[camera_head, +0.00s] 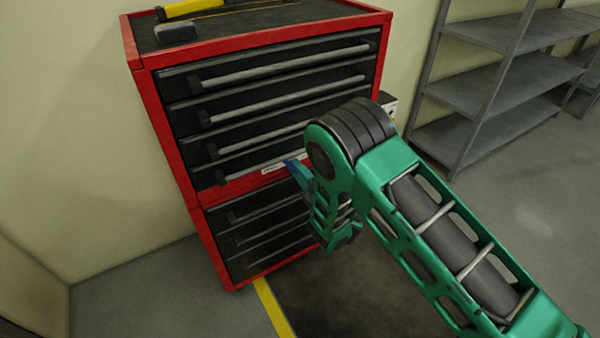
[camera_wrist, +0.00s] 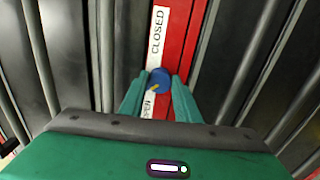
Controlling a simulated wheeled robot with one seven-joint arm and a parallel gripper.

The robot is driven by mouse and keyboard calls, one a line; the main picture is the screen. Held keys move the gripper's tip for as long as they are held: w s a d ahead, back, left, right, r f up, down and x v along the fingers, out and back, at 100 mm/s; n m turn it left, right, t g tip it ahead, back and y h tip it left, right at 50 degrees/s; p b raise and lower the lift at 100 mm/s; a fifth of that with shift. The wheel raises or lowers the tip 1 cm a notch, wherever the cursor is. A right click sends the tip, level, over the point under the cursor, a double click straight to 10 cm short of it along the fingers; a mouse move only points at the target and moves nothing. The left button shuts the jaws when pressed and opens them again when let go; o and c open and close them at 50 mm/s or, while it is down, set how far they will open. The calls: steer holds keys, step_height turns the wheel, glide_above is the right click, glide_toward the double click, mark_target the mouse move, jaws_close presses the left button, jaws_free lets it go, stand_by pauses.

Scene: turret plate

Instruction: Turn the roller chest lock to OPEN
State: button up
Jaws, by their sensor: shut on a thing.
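The roller chest (camera_head: 222,190) is red with dark drawers and stands against the wall in the head view. Its lock is a blue round knob (camera_wrist: 160,79) on the red strip between drawers in the wrist view. A small yellow mark on the knob lies toward its lower left. A white label (camera_wrist: 157,32) above it reads CLOSED; below it, a partly hidden label (camera_wrist: 148,104) shows the letters EN. My gripper (camera_wrist: 160,84) is shut on the knob, one finger on each side.
Drawer handles (camera_head: 285,67) stick out above and below the lock strip. A yellow-and-black tool (camera_head: 190,8) and a dark block (camera_head: 176,32) lie on top of the chest. Grey shelving (camera_head: 480,85) stands to the right. A dark mat (camera_head: 350,300) lies on the floor in front.

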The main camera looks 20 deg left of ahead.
stand_by(0.3)
steer(key=o, duration=1)
steer(key=shift+o, duration=0.2)
steer(key=shift+d, duration=0.1)
steer(key=v, duration=1)
steer(key=shift+s+d, duration=0.15)
steer(key=shift+s, duration=0.05)
